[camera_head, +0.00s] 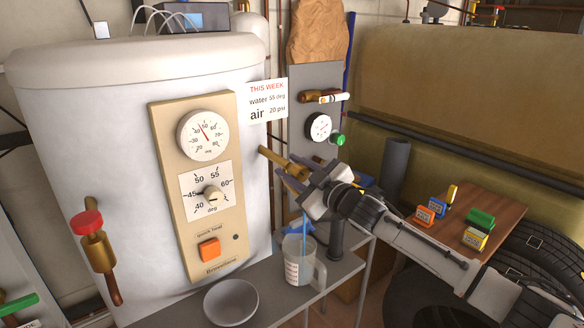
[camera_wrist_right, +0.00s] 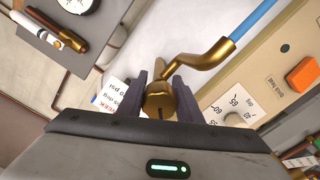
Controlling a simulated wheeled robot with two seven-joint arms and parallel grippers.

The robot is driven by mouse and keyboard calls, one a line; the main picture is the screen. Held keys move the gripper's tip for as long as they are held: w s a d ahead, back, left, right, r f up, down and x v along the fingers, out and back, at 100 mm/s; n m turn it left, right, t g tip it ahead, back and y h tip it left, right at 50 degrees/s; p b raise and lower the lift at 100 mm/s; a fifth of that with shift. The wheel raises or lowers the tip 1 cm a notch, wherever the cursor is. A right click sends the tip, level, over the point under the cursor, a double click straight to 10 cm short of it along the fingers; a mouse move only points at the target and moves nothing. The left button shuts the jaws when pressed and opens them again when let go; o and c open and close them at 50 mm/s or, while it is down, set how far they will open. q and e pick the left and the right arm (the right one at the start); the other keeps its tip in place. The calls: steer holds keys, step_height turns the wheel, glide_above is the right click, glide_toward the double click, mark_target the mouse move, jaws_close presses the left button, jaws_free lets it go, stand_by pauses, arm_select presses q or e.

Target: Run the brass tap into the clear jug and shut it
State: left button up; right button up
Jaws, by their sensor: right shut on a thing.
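The brass tap (camera_head: 272,157) sticks out from the right side of the white boiler. My right gripper (camera_head: 296,180) is shut on its handle; the wrist view shows the brass handle (camera_wrist_right: 159,98) between the two dark fingers (camera_wrist_right: 161,92). The spout (camera_wrist_right: 205,57) curves away, with a blue stream (camera_wrist_right: 254,24) coming from it. In the head view, the blue stream (camera_head: 304,225) drops into the clear jug (camera_head: 293,272), which stands upright on the grey shelf. Bluish liquid shows in the jug; its exact level is hard to tell. My left gripper is out of view.
A grey bowl (camera_head: 231,302) stands left of the jug on the grey shelf (camera_head: 338,268). The boiler's beige panel (camera_head: 163,130) has dials and an orange button (camera_head: 209,249). A red-topped valve (camera_head: 92,240) is at left. A wooden table (camera_head: 463,215) with small coloured boxes stands right.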

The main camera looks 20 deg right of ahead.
mark_target(304, 177)
stand_by(0.3)
steer(key=o, duration=1)
steer(key=shift+o, duration=0.2)
steer(key=shift+s+d+f, duration=0.1)
steer(key=shift+s+d, duration=0.1)
steer(key=shift+s, duration=0.3)
steer(key=b+v, duration=0.1)
steer(key=v, duration=0.7)
steer(key=shift+s, duration=0.1)
steer(key=shift+s+d, duration=0.2)
steer(key=shift+s, duration=0.35)
